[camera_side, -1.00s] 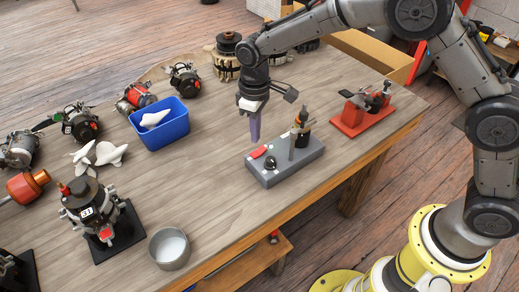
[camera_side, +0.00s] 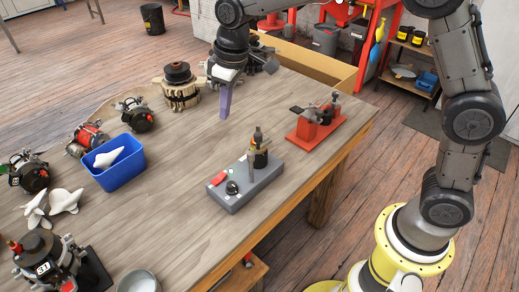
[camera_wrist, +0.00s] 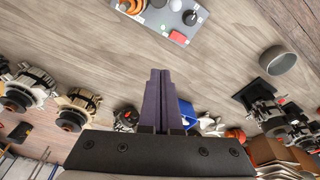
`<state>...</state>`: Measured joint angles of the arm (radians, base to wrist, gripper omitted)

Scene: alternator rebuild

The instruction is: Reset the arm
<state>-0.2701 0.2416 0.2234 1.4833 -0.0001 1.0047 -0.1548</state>
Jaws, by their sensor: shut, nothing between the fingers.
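My gripper (camera_side: 225,103) hangs above the far part of the workbench (camera_side: 190,215) in the side view. Its purple fingers point down, and nothing is between them. In the wrist view the fingers (camera_wrist: 157,75) lie together, shut and empty, with bare wood beyond their tips. The grey test block (camera_side: 245,187) with a red switch, a black knob and an upright post stands nearer the camera, apart from the gripper.
A red stand (camera_side: 317,125) is near the bench's right edge. A blue bin (camera_side: 120,172) holds a white piece. Several alternators, including one marked 31 (camera_side: 40,258), line the left and far sides. A metal bowl (camera_side: 139,284) is at the front. Mid-bench is clear.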

